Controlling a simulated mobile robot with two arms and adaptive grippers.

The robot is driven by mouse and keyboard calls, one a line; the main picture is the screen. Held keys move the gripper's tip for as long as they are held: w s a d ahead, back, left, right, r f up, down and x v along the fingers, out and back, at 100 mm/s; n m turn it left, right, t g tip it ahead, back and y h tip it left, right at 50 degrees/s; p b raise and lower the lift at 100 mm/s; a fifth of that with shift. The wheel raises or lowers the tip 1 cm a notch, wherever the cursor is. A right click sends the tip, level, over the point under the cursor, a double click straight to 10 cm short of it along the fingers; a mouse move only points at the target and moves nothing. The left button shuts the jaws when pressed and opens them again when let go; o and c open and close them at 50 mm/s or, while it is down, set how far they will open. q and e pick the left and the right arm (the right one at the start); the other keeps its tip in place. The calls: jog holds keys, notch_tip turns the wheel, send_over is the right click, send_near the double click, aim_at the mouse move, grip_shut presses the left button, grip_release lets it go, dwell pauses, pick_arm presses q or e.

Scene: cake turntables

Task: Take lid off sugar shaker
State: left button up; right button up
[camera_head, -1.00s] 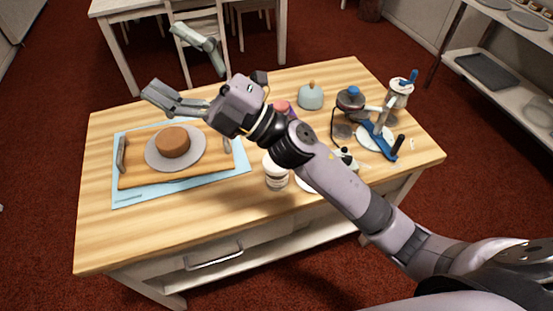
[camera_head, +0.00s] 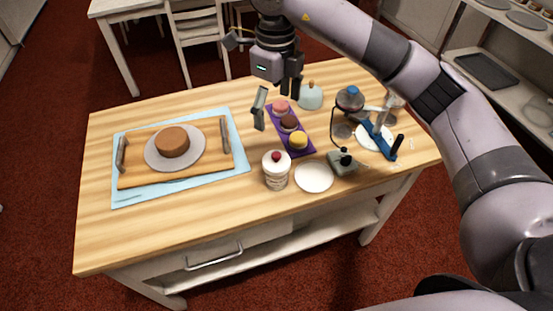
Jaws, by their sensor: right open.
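The sugar shaker (camera_head: 276,181) appears to be the white jar with dark lettering near the front middle of the table. It stands upright. Its rounded white lid (camera_head: 275,159), with a red knob on top, is on it. My right gripper (camera_head: 278,102) points down above the table, behind the jar in the picture and apart from it. My left gripper is not in view.
A purple tray (camera_head: 308,151) with small cakes lies just behind the jar. A white plate (camera_head: 314,177) and a grey-green device (camera_head: 341,163) stand to its right. A cake board (camera_head: 210,172) on a blue mat (camera_head: 241,158) is at left. The front-left tabletop is clear.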

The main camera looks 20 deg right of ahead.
aim_at(277, 155)
notch_tip(277, 155, down, 12)
jog(key=shift+p, duration=1)
jog(key=f+p, duration=0.1)
jog(key=f, duration=0.1)
jog(key=f+p, duration=0.1)
jog(key=f, duration=0.1)
jog(key=shift+w+d, duration=0.15)
jog(key=shift+d, duration=0.05)
jog(key=shift+f, duration=0.65)
jog(key=shift+c, duration=0.6)
jog(key=c, duration=0.8)
